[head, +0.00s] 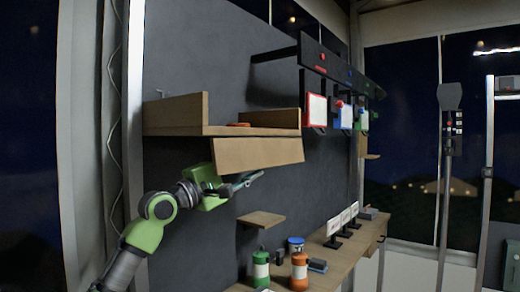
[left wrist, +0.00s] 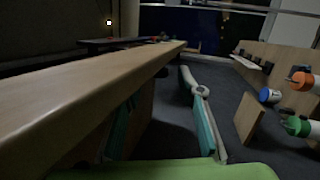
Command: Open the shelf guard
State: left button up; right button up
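The shelf guard (head: 258,153) is a light wooden panel hanging, slightly tilted, from the front of the wall shelf (head: 195,131). My left gripper (head: 250,181) is just below the panel's lower edge, with its fingers pointing right. In the left wrist view a long wooden board (left wrist: 85,88), which looks like the guard, crosses the left side close to the camera. The teal fingers (left wrist: 165,130) are spread apart there, with nothing clearly held between them. Whether a finger touches the wood I cannot tell. My right gripper is not in view.
A small wooden ledge (head: 261,219) is below the gripper. The workbench (head: 340,262) holds a green bottle (head: 261,270), an orange bottle (head: 299,272) and a blue-labelled can (head: 296,245). A black rail (head: 340,68) with hanging coloured frames is right of the shelf.

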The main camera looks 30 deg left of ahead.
aim_at(268, 161)
pick_arm(q)
jog(key=shift+p+x, duration=0.6)
jog(key=shift+x, duration=1.45)
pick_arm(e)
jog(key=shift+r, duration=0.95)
pick_arm(q)
jog(key=shift+f, duration=0.1)
grip_shut()
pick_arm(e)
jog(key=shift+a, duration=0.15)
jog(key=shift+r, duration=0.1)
pick_arm(q)
jog(key=shift+d+n, duration=0.15)
jog(key=shift+n, duration=0.35)
jog(key=d+n+y+p, duration=0.1)
jog(key=d+n+p, duration=0.1)
jog(key=n+p, duration=0.1)
jog(key=shift+n+t+y, duration=0.3)
jog(key=shift+y, duration=0.1)
jog(key=shift+s+d+n+y+p, duration=0.1)
jog(key=shift+d+n+y+p, duration=0.1)
jog(key=shift+n+y+p, duration=0.45)
jog(key=shift+n, duration=0.45)
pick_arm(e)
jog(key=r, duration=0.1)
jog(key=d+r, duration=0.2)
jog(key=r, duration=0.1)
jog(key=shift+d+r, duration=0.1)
pick_arm(q)
jog(key=shift+f, duration=0.1)
